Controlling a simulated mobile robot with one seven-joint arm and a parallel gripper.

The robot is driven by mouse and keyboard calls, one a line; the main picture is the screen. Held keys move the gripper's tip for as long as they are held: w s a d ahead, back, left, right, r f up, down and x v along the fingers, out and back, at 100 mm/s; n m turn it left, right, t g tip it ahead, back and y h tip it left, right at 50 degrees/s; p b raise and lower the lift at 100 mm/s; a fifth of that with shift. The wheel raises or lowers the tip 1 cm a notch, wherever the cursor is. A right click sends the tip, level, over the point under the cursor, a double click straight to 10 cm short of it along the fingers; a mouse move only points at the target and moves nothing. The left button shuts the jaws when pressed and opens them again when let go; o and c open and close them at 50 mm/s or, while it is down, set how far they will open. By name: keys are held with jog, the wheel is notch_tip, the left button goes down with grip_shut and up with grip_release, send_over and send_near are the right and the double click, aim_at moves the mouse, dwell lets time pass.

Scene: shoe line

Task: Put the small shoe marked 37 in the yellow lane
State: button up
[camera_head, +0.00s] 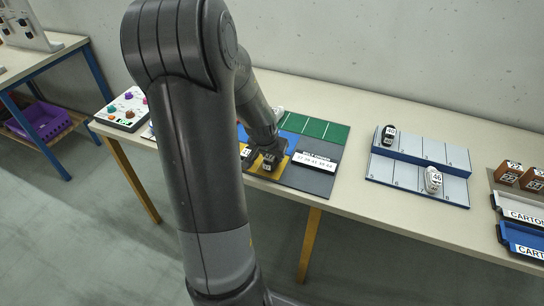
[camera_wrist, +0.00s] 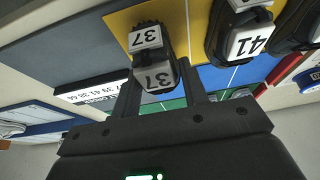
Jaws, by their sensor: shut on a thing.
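The small dark shoe marked 37 (camera_wrist: 150,62) is between my gripper's fingers (camera_wrist: 158,92) in the wrist view, above or on the yellow lane (camera_wrist: 121,22). I cannot tell whether its sole touches the lane. My gripper is shut on it. In the head view the shoe (camera_head: 268,162) shows below my forearm, over the yellow strip (camera_head: 287,148) at the front of the lane board. A dark shoe marked 41 (camera_wrist: 240,38) stands beside it on the yellow lane in the wrist view.
Green lanes (camera_head: 318,128) and a white number sign (camera_head: 316,161) lie on the board. A blue-grey rack (camera_head: 418,172) with a dark and a white shoe stands to the right.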

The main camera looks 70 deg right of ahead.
jog(key=shift+f, duration=0.55)
jog(key=shift+f, duration=0.2)
jog(key=o, duration=1)
jog(key=v, duration=1.2)
jog(key=shift+r, duration=0.2)
